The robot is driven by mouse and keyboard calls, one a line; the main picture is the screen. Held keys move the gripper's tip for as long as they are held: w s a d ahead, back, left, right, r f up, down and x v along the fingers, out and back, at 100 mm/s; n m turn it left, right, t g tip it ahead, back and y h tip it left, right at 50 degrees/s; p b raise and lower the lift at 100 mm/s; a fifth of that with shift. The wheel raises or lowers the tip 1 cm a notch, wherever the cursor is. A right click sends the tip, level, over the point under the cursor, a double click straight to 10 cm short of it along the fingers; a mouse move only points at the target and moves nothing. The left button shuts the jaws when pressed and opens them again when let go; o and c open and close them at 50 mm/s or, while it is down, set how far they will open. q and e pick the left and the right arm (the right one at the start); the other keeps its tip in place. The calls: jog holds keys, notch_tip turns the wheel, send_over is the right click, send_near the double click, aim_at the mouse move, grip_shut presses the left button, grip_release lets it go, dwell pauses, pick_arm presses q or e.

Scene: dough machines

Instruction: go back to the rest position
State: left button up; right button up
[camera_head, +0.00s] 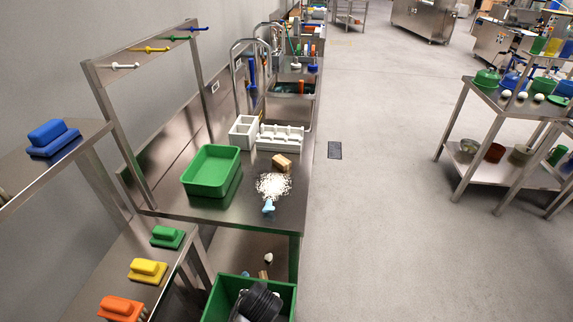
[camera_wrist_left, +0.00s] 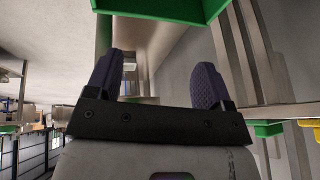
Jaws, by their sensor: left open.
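My left gripper (camera_wrist_left: 160,72) shows in the left wrist view, with its two dark purple ridged fingers wide apart. Nothing is held between them. A green surface, perhaps a bin (camera_wrist_left: 165,8), shows at the top edge of that view, beyond the fingertips. In the head view I cannot make out a gripper for certain. A dark ridged shape (camera_head: 260,302) shows at the bottom over a green bin (camera_head: 221,300); I cannot tell whether it is part of my arm. My right gripper is not in view.
A steel table (camera_head: 222,212) carries a green tray (camera_head: 211,188), white holders (camera_head: 280,141), a wooden-coloured block (camera_head: 282,162) and white scattered bits (camera_head: 273,186). Brushes lie on the left shelves (camera_head: 80,165). A loaded steel cart (camera_head: 500,160) stands right. The floor (camera_head: 380,230) between is clear.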

pick_arm(q)
notch_tip(320, 180, up, 9)
jog(key=m+t+h, duration=0.2)
jog(key=m, duration=0.1)
jog(key=s+a+r+t+h, duration=0.1)
jog(key=s+a+r+t, duration=0.15)
jog(key=s+a, duration=0.3)
jog(key=s+a+f+n+g, duration=0.1)
jog(key=s+a+f+g, duration=0.2)
jog(key=s, duration=0.5)
jog(key=s+a+f+g+y, duration=0.1)
jog(key=s+a+f, duration=0.2)
jog(key=s+f, duration=0.35)
jog(key=s+a+f+n+g, duration=0.1)
jog(key=s+a+f+g, duration=0.15)
jog(key=s, duration=0.75)
notch_tip(320, 180, up, 37)
jog(key=p, duration=3.8)
jog(key=shift+w+t, duration=0.25)
jog(key=shift+t, duration=0.05)
